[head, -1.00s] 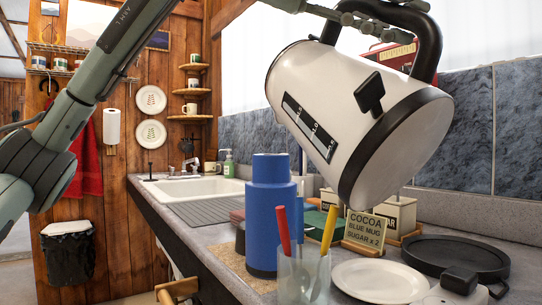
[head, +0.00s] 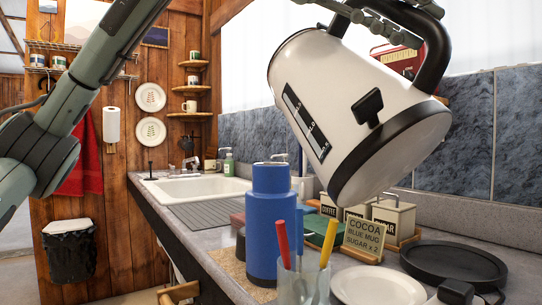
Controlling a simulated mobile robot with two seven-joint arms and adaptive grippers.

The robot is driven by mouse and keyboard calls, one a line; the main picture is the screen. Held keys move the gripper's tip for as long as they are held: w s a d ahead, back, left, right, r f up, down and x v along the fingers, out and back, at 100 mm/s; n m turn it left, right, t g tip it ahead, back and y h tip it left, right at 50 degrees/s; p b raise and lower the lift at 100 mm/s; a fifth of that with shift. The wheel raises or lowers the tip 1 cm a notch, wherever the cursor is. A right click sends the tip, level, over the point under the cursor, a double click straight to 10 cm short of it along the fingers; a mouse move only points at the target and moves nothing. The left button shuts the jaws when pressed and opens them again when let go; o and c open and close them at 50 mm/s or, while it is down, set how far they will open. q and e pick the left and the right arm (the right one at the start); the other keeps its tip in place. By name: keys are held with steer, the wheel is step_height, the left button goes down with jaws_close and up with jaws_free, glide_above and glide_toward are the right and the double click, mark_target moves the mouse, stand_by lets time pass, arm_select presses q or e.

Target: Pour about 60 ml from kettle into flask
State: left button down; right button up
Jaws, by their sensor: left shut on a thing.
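The kettle (head: 335,100) is white with a black band, a black handle and a dark gauge strip. It hangs tilted above the counter, up and to the right of the flask. My left gripper (head: 385,14) is at the top edge, shut on the kettle's handle; its fingers are partly cut off by the picture. The flask (head: 269,215) is blue and stands upright on the counter, apart from the kettle. Its inside is hidden, and no stream of liquid shows. My right gripper is not in view.
A glass with red and yellow-handled utensils (head: 300,285) stands before the flask. A white plate (head: 378,287), a black round base (head: 452,262) and a cocoa sign (head: 364,238) are to its right. Canisters (head: 393,215) stand behind. A sink (head: 195,189) lies farther left.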

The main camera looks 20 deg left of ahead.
arm_select(q)
steer(key=shift+s+d+f+m+t+y, duration=0.3)
steer(key=shift+s+d+f+m+y, duration=0.35)
steer(key=shift+d+y, duration=0.2)
steer(key=s+d+f+m+t+y+b, duration=0.2)
steer(key=f+y, duration=0.3)
steer(key=f, duration=0.4)
steer(key=shift+d+f+m+t+b, duration=0.3)
steer(key=shift+d+m+t+b, duration=0.15)
steer(key=shift+d, duration=0.45)
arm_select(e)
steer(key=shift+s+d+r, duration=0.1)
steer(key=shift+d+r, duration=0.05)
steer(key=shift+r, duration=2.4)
arm_select(q)
steer(key=shift+s, duration=0.1)
steer(key=shift+r, duration=0.15)
step_height(320, 180, up, 7)
steer(key=p, duration=0.4)
steer(key=shift+p, duration=0.4)
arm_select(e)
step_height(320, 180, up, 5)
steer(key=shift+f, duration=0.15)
arm_select(q)
steer(key=shift+f, duration=0.2)
